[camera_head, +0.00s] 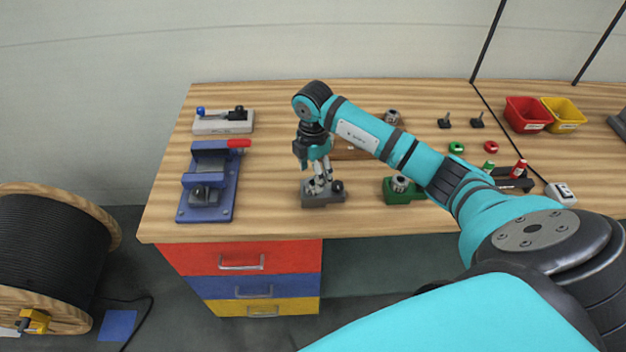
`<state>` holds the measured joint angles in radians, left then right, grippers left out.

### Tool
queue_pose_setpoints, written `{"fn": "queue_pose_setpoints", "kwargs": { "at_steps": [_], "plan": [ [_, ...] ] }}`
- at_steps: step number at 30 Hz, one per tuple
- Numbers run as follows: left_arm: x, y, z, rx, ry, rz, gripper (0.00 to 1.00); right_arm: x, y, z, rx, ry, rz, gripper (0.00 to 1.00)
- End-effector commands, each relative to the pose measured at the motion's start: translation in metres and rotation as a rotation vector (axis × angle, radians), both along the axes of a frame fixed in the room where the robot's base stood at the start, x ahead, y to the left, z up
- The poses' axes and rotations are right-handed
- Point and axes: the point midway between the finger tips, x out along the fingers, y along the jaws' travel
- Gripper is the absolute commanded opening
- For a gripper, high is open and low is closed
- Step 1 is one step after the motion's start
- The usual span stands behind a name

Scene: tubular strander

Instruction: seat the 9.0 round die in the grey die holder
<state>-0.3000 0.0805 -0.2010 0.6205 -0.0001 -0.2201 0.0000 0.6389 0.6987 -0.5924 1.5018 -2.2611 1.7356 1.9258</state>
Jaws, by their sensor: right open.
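The grey die holder (322,199) sits on the workbench near its front edge, left of centre, with a dark knob on its right side. My right gripper (320,184) points down right over the holder, with its fingers open and close to its top. Whether a die lies between the fingertips or in the holder is too small and covered to tell. Round metal parts show on the green block (397,194) and by the wooden block behind my arm (392,117). No size marking is readable, so I cannot tell which is the 9.0 round die. My left gripper is out of view.
A blue vise-like fixture (190,214) and a light block with a blue knob (222,126) stand at left. Red (527,116) and yellow (566,117) bins stand at back right. My right arm crosses the bench's middle. Bare wood lies between the blue fixture and the grey holder.

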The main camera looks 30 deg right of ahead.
Motion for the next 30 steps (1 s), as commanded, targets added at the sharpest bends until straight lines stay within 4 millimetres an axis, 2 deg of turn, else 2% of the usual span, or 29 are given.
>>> {"fn": "queue_pose_setpoints", "kwargs": {
  "at_steps": [1, 6, 13, 18, 30],
  "plan": [
    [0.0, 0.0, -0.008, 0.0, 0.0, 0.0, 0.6, 0.002, 0.0, 0.009, 0.0, -0.007, 0.001, 0.64],
    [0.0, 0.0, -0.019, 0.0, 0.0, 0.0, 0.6, 0.002, 0.0, 0.047, -0.001, -0.007, 0.001, 0.64],
    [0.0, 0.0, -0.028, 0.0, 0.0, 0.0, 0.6, 0.001, 0.0, 0.082, 0.0, -0.003, 0.0, 0.64],
    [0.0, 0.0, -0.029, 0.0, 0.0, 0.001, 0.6, 0.0, 0.0, 0.092, 0.001, -0.001, -0.001, 0.64],
    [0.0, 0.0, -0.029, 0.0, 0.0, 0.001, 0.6, 0.0, 0.0, 0.092, 0.001, -0.001, 0.0, 0.64]
  ]
}}
